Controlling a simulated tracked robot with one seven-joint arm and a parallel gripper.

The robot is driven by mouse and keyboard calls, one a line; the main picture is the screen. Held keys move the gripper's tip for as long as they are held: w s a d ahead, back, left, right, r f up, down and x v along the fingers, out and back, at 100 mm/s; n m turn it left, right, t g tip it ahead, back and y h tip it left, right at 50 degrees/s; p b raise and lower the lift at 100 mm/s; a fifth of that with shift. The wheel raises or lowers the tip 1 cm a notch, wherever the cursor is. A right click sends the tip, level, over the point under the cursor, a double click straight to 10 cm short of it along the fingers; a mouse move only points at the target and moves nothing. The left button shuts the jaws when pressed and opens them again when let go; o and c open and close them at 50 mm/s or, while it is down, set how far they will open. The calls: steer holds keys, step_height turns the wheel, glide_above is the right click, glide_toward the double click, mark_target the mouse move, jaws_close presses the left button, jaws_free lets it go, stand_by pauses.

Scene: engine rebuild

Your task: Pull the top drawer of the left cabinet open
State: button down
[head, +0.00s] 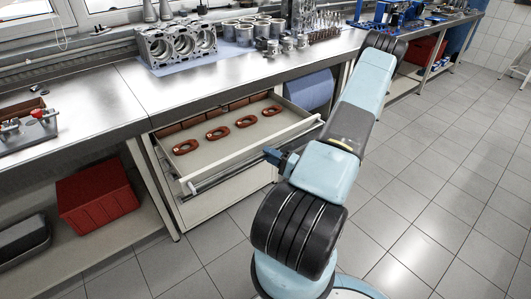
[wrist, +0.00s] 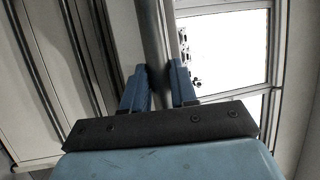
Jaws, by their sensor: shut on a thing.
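The top drawer (head: 240,150) of the left cabinet (head: 225,200) stands pulled out from under the bench. Several reddish-brown ring-shaped parts lie on its floor, with a row of similar-coloured blocks at the back. A grey bar handle (head: 222,178) runs along its front. My gripper (head: 273,156) is at the right part of this handle. In the wrist view, its two blue fingers (wrist: 160,84) are shut on the round bar handle (wrist: 153,40), one on each side. The fingertips are small in the head view.
The metal benchtop (head: 105,90) above carries an engine block (head: 178,46) and several cylindrical parts. A red crate (head: 97,198) sits on the low shelf at left. A blue roll (head: 310,90) is right of the drawer. The tiled floor in front is clear.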

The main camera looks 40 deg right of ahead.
steer(key=shift+s+d+f, duration=0.15)
steer(key=shift+s+f, duration=0.1)
steer(key=shift+s, duration=0.3)
steer(key=c, duration=1.2)
jaws_free()
steer(key=shift+w, duration=0.1)
steer(key=shift+o, duration=0.2)
steer(key=shift+r, duration=0.1)
steer(key=v, duration=1.4)
steer(key=shift+w, duration=0.1)
